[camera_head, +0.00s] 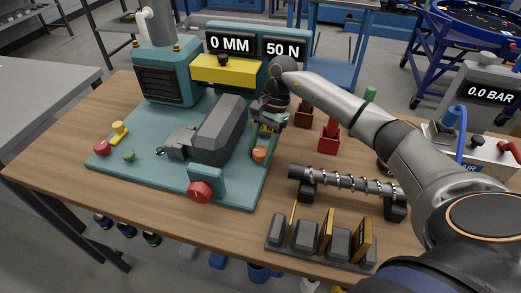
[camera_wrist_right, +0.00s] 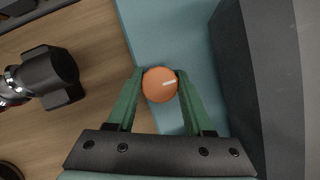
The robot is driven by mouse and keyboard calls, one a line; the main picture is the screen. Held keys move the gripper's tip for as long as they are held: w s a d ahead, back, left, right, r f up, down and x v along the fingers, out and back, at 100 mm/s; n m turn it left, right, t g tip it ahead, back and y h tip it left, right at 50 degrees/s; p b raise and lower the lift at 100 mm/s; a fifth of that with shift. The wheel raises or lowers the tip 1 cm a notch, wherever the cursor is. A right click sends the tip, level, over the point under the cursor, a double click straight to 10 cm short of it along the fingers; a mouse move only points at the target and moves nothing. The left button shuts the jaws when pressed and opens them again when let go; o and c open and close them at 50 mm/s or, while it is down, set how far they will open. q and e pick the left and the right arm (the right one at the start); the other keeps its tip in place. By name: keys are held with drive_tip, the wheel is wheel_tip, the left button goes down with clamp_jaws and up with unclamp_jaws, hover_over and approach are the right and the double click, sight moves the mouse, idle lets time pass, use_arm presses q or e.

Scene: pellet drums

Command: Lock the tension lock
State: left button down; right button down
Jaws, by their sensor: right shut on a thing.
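The teal machine (camera_head: 120,165) stands on the wooden table, with a display reading 0 MM and 50 N. An orange round knob with a pale line on its face (camera_head: 259,155) sits at the right edge of its base; I take it as the tension lock. In the right wrist view the knob (camera_wrist_right: 160,85) lies between the green fingertips of my right gripper (camera_wrist_right: 158,84), which touch it on both sides. In the head view my right gripper (camera_head: 265,130) reaches down over it. The pale line slants slightly up to the right. My left gripper is not in view.
A dark screw shaft (camera_head: 345,180) on stands lies right of the machine. A slotted rack (camera_head: 320,245) is at the front edge. A red holder (camera_head: 329,138) and a 0.0 BAR air unit (camera_head: 480,140) stand further right. A red knob (camera_head: 199,191) is at the machine's front.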

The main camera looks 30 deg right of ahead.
drive_tip(key=m+t+b, duration=0.1)
drive_tip(key=m, duration=0.2)
drive_tip(key=shift+f+m, duration=0.1)
drive_tip(key=shift+m, duration=0.2)
drive_tip(key=m+t+b, duration=0.2)
drive_tip(key=m, duration=0.3)
drive_tip(key=m+t+h+b, duration=0.1)
drive_tip(key=m+t, duration=0.1)
drive_tip(key=m, duration=0.3)
drive_tip(key=shift+b, duration=0.35)
drive_tip(key=shift+m+t+h+b, duration=0.4)
drive_tip(key=shift+m+h+b, duration=0.5)
drive_tip(key=shift+m, duration=1.3)
drive_tip(key=shift+c, duration=1.4)
unclamp_jaws()
drive_tip(key=shift+r, duration=0.2)
